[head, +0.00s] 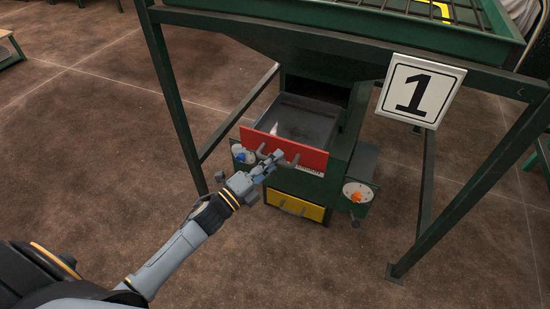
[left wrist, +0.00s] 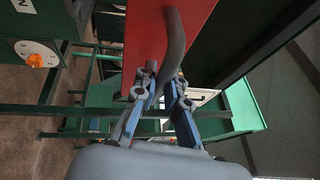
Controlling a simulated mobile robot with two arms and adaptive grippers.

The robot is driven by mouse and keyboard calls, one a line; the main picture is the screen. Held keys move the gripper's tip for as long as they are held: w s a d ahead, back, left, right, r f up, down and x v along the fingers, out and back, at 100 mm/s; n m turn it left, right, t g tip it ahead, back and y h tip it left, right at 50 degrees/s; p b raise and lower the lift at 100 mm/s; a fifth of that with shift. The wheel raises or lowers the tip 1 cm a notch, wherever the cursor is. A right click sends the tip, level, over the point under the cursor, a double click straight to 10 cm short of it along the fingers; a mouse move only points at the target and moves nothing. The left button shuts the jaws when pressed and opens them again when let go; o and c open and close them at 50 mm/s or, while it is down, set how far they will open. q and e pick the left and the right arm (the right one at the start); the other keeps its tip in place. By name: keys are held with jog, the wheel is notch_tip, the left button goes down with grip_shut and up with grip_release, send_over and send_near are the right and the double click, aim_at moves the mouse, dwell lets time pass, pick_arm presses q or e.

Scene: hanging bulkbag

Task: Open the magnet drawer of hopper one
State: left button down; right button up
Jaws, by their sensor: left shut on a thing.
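The magnet drawer has a red front (head: 292,150) and stands pulled out of green hopper one, its grey inside (head: 300,118) open to view from above. My left gripper (head: 272,158) is at the drawer front, shut on its dark curved handle. In the left wrist view the handle (left wrist: 174,42) runs down between the fingers of my left gripper (left wrist: 161,88), with the red front (left wrist: 146,35) behind it. The sign with a black 1 (head: 416,91) hangs on the frame at the right. My right gripper is not in view.
A yellow-fronted drawer (head: 297,208) sits below the red one. A round dial with an orange knob (head: 357,196) is to its right, and a box with a blue knob (head: 240,155) to its left. Green frame legs (head: 174,110) stand around the hopper. The brown floor at left is clear.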

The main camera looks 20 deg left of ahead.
pick_arm(q)
jog(key=c, duration=1.4)
grip_release()
jog(key=shift+o, duration=0.2)
jog(key=v, duration=1.2)
jog(key=shift+f, duration=0.1)
